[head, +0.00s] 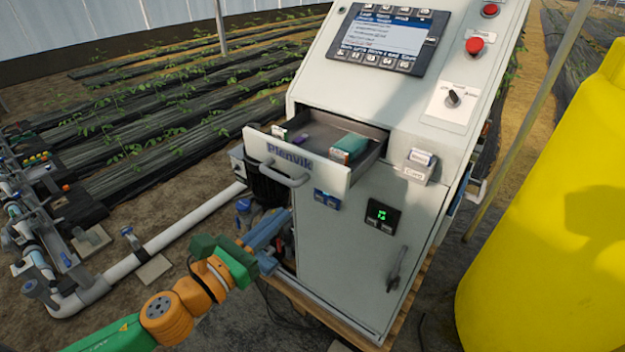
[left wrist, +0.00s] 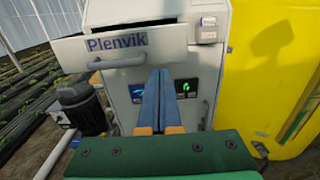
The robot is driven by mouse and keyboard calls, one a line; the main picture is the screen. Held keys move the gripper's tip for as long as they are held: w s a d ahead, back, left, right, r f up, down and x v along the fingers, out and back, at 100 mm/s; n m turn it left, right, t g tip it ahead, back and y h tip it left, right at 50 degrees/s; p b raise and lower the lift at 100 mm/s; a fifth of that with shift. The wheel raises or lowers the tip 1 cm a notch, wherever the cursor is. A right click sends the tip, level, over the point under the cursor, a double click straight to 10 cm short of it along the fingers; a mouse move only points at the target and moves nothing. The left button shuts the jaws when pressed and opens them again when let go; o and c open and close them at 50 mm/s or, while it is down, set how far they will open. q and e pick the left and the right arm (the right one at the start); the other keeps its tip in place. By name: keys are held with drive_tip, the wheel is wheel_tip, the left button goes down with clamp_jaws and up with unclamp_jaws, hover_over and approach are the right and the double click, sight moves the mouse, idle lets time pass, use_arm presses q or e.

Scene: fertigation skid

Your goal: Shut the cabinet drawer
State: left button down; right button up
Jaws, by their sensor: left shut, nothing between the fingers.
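The cabinet (head: 350,230) is a pale grey control cabinet with a sloped top panel. Its drawer (head: 296,170) is pulled out toward the left front, with "Plenvik" on its front and a grey bar handle (head: 282,178). A teal and white box and small items lie inside it. My left gripper (head: 284,214) is shut and empty, below and a little in front of the drawer front, apart from the handle. In the left wrist view the blue fingers (left wrist: 160,97) point at the cabinet below the drawer front (left wrist: 117,47). My right gripper is not in view.
A big yellow tank (head: 555,200) stands to the right. A dark pump (left wrist: 85,105) sits left of the cabinet. White pipes (head: 165,235) run along the ground at left. A door handle (head: 397,268) and a wooden pallet (head: 330,315) are low on the cabinet.

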sight(321, 181)
use_arm(q)
drive_tip(key=p+x, duration=0.1)
drive_tip(key=x, duration=0.9)
drive_tip(key=shift+p, duration=0.4)
drive_tip(key=shift+w+d, duration=0.25)
drive_tip(key=shift+w, duration=0.05)
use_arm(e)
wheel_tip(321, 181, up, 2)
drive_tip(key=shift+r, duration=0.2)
use_arm(q)
drive_tip(key=shift+f, duration=0.1)
